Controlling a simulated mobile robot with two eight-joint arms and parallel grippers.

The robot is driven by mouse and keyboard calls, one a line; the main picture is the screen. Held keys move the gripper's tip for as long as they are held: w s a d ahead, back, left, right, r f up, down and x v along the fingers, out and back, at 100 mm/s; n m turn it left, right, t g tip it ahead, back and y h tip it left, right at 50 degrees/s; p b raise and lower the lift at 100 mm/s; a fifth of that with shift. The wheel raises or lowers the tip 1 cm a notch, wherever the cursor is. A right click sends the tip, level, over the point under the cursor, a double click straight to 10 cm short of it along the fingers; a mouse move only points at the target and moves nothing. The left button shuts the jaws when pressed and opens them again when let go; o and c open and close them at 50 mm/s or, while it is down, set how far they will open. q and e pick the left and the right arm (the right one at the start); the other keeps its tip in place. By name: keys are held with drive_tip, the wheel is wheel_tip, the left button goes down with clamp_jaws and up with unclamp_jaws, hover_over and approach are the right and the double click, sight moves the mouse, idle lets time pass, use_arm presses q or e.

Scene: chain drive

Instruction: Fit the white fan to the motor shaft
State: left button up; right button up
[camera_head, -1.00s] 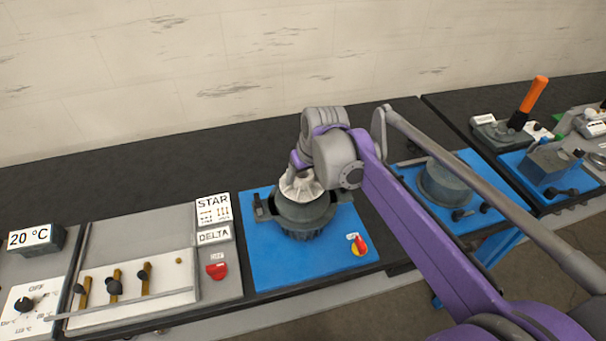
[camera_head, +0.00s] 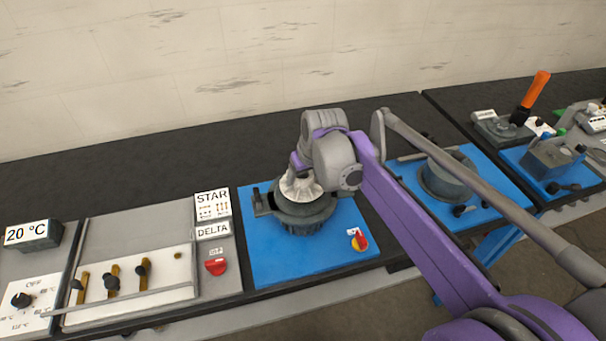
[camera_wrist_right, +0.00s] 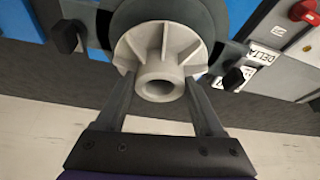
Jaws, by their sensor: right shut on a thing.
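The white fan (camera_head: 300,187) sits over the top of the dark grey motor (camera_head: 303,216), which stands on a blue board. In the right wrist view the fan (camera_wrist_right: 161,57) shows its vanes and round hub, with the motor body (camera_wrist_right: 200,12) right behind it. My right gripper (camera_wrist_right: 160,100) is shut on the fan, one finger on each side. In the head view the wrist covers part of the fan. The motor shaft is hidden, so I cannot tell how far the fan is on it. My left gripper is not in view.
The blue board (camera_head: 262,262) carries a red and yellow switch (camera_head: 359,240). To the left is a panel with STAR and DELTA labels (camera_head: 212,214) and a red knob (camera_head: 215,266). A second blue board with a grey cylinder (camera_head: 447,178) stands to the right.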

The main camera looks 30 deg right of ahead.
drive_tip(key=shift+f+b, duration=0.5)
drive_tip(key=shift+f, duration=0.6)
drive_tip(key=o, duration=1.6)
drive_tip(key=shift+c, duration=0.2)
drive_tip(key=shift+r, duration=0.1)
drive_tip(key=v, duration=1)
drive_tip(key=shift+r+p, duration=0.3)
drive_tip(key=shift+s, duration=0.1)
drive_tip(key=s+a+f, duration=0.5)
drive_tip(key=s+f, duration=0.3)
drive_tip(key=f, duration=0.1)
drive_tip(key=s+a+f+t, duration=0.1)
drive_tip(key=s+a+f, duration=0.4)
drive_tip(key=s+f, duration=0.3)
drive_tip(key=shift+f+n, duration=0.3)
drive_tip(key=shift+f, duration=0.35)
